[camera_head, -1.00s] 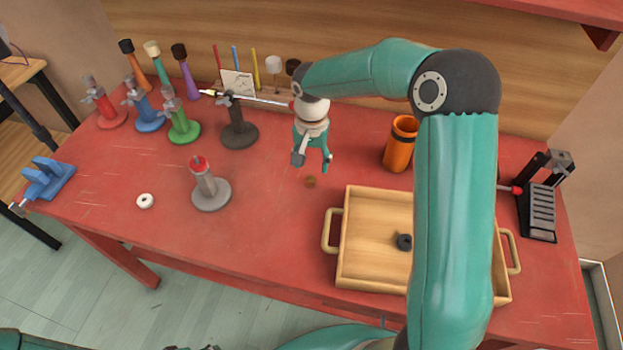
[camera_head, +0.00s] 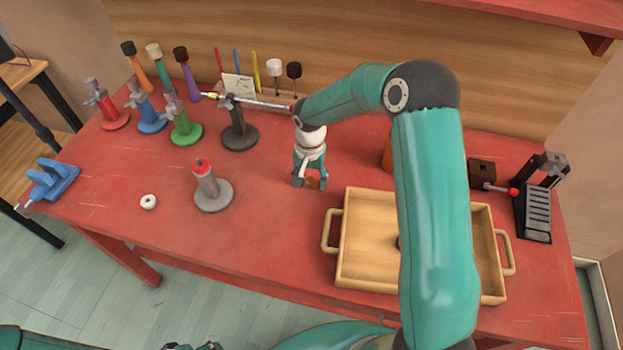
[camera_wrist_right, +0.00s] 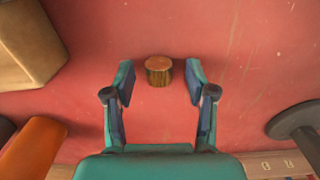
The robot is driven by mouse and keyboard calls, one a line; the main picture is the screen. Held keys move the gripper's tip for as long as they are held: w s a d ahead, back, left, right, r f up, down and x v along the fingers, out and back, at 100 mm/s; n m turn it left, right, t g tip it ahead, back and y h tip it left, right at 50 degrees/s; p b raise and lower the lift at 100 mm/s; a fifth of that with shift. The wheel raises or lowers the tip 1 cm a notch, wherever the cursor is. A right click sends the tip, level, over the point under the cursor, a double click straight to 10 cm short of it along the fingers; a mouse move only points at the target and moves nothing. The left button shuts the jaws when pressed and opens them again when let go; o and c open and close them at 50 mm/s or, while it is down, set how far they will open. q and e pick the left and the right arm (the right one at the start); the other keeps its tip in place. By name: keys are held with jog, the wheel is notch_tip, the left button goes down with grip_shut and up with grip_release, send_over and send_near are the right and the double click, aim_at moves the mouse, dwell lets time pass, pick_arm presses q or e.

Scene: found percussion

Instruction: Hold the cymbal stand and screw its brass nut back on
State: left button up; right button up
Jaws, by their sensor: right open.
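The brass nut (camera_head: 310,184) lies on the red table left of the tray. In the right wrist view the nut (camera_wrist_right: 158,71) is a short brown-gold cylinder. My right gripper (camera_head: 309,180) points down over it, open. In the wrist view its fingertips (camera_wrist_right: 160,80) stand on either side of the nut with a gap to each. The grey cymbal stand (camera_head: 208,186) stands upright on a round base left of the gripper, with a red top and no wing nut showing. My left gripper does not show clearly; only teal and dark parts of mine show at the bottom edge.
Red, blue, green and black stands (camera_head: 238,132) with wing nuts stand at the back left. A white ring (camera_head: 148,202) lies near the front. A wooden tray (camera_head: 331,232) stands right, partly behind my arm. A blue clamp (camera_head: 52,180) lies at left. Table between stand and gripper is clear.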

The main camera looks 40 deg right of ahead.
aim_at(310, 180)
jog(key=shift+f, duration=0.15)
jog(key=c, duration=1)
jog(key=shift+r, duration=0.2)
jog(key=shift+c, duration=0.2)
jog(key=shift+r, duration=0.55)
notch_tip(310, 180, up, 19)
jog(key=b, duration=0.2)
jog(key=shift+f, duration=0.2)
